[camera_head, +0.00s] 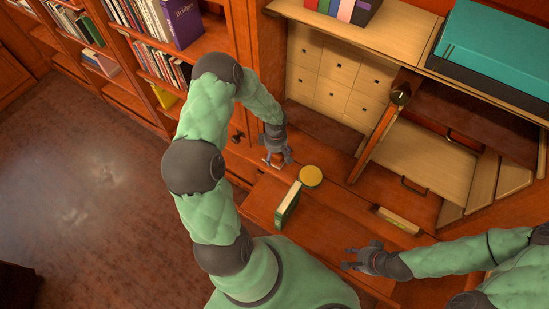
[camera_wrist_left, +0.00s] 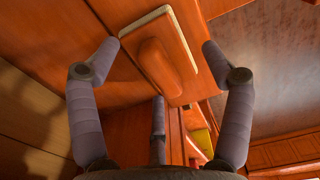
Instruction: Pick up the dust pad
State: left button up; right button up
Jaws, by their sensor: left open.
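The dust pad (camera_wrist_left: 160,62) is a flat reddish-brown wooden board with a raised rounded grip and a pale edge. In the left wrist view it lies between and beyond my spread fingers. My left gripper (camera_wrist_left: 161,48) is open, with a fingertip on either side of the pad; I cannot tell whether they touch it. In the head view my left gripper (camera_head: 277,161) points down at the desk's left side and hides most of the pad; only a pale edge shows beneath it. My right gripper (camera_head: 347,258) is empty over the desk's front right, its fingers spread.
A pale yellow block (camera_head: 399,220) lies further right. Small drawers (camera_head: 330,75) and a teal box (camera_head: 495,42) are behind. Bookshelves stand left.

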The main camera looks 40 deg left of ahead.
pick_arm(q)
jog(key=shift+f, duration=0.5)
jog(key=c, duration=1.3)
jog(key=shift+s+d, duration=0.1)
grip_shut()
notch_tip(320, 180, up, 10)
jog(key=shift+r+p, duration=0.1)
jog(key=shift+p, duration=0.45)
